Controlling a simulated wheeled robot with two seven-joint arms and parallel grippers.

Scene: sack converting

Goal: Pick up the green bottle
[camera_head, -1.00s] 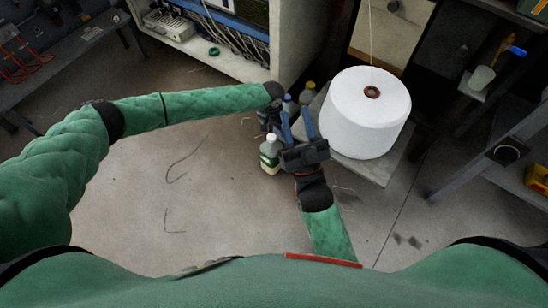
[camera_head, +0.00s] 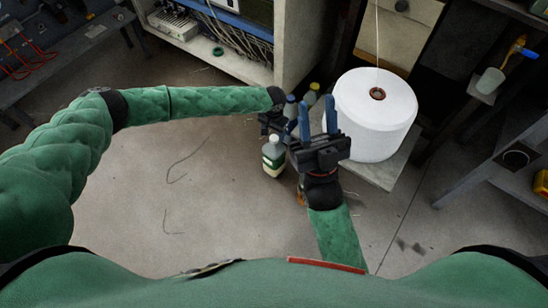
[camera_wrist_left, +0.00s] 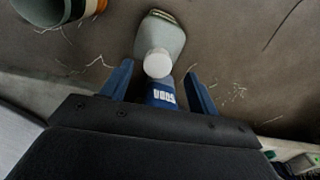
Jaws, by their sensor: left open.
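The green bottle (camera_head: 273,157) has a white cap and a green and white label. It stands upright on the floor in the head view. My left gripper (camera_head: 272,126) is just behind its cap, partly hidden by my right gripper. In the left wrist view the white-capped bottle (camera_wrist_left: 165,35) shows beyond and between the open blue fingers of my left gripper (camera_wrist_left: 158,69), with no clear contact. A blue patch with white lettering lies between the finger bases; I cannot tell what it belongs to. My right gripper (camera_head: 318,122) is open and empty, right of the bottle, fingers pointing away.
A large white spool (camera_head: 376,115) sits on a grey platform (camera_head: 372,172) to the right. The floor left of the green bottle is clear.

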